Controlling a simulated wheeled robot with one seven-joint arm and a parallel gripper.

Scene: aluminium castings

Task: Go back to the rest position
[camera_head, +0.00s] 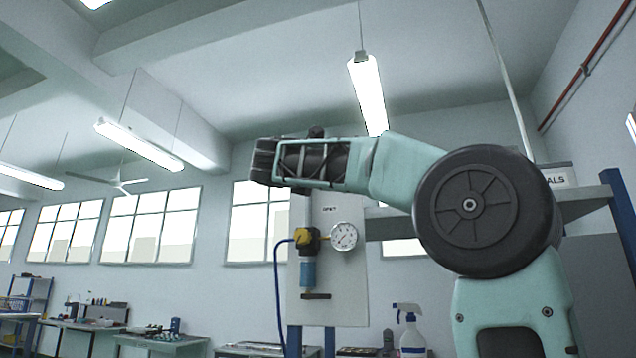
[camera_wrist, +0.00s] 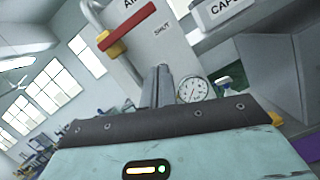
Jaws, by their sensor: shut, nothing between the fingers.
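My arm is raised and bent in the head view, with its teal forearm reaching left. The dark wrist end and my gripper (camera_head: 264,162) are at the left end of the arm, in front of the wall, and the fingers cannot be made out there. In the wrist view my gripper (camera_wrist: 156,84) shows as two grey fingers side by side, shut and empty, beyond the dark edge of the teal wrist housing. They overlap a pale panel (camera_wrist: 170,58) in the background. No touch with anything is visible.
The pale panel (camera_head: 334,278) carries a round gauge (camera_head: 343,236), a yellow-topped regulator (camera_head: 307,240) and a blue hose. A white spray bottle (camera_head: 412,342) stands low right of it. A shelf (camera_head: 588,205) is behind my arm at right. Benches with clutter (camera_head: 160,338) are at left.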

